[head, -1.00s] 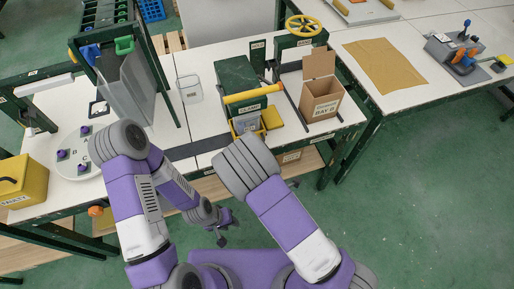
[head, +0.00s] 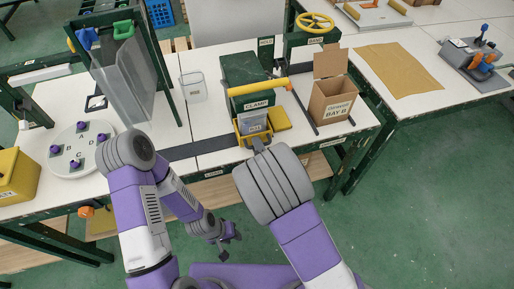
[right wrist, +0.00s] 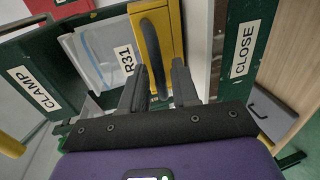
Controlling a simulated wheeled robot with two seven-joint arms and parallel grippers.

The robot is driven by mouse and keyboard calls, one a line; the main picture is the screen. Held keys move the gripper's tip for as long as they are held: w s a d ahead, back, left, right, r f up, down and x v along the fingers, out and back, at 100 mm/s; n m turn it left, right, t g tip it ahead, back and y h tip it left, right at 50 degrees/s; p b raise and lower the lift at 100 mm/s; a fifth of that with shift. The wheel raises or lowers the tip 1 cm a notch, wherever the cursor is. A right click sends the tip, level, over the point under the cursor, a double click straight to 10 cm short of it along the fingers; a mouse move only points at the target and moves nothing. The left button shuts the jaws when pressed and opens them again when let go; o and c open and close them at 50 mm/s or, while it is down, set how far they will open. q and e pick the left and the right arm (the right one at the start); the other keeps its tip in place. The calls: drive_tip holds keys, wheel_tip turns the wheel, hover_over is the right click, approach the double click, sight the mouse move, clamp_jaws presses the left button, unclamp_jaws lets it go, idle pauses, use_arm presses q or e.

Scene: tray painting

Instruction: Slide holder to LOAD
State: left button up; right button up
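The yellow holder (head: 241,139) sits under the front of the green CLAMP machine (head: 246,72), with a clear R31 pouch or bin (head: 253,122) in it. In the right wrist view the holder (right wrist: 175,30) shows a dark bar handle (right wrist: 151,45). My right gripper (right wrist: 160,66) is open, its fingers on either side of the handle's lower end; contact cannot be told. In the head view that gripper (head: 259,144) is mostly hidden by my forearm. My left gripper (head: 231,246) hangs low in front of the table, empty and seemingly open. A small table-edge label (head: 213,173) may read LOAD.
A dark rail strip (head: 195,148) runs left from the clamp along the table. A cardboard BAY-B box (head: 331,106) stands right of it, and a clear container (head: 193,86) left. A round white plate (head: 72,163) with purple pieces lies farther left. A CLOSE label (right wrist: 243,50) shows beside my right gripper.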

drive_tip(key=shift+w+a+f, duration=0.1)
drive_tip(key=shift+w, duration=0.35)
clamp_jaws()
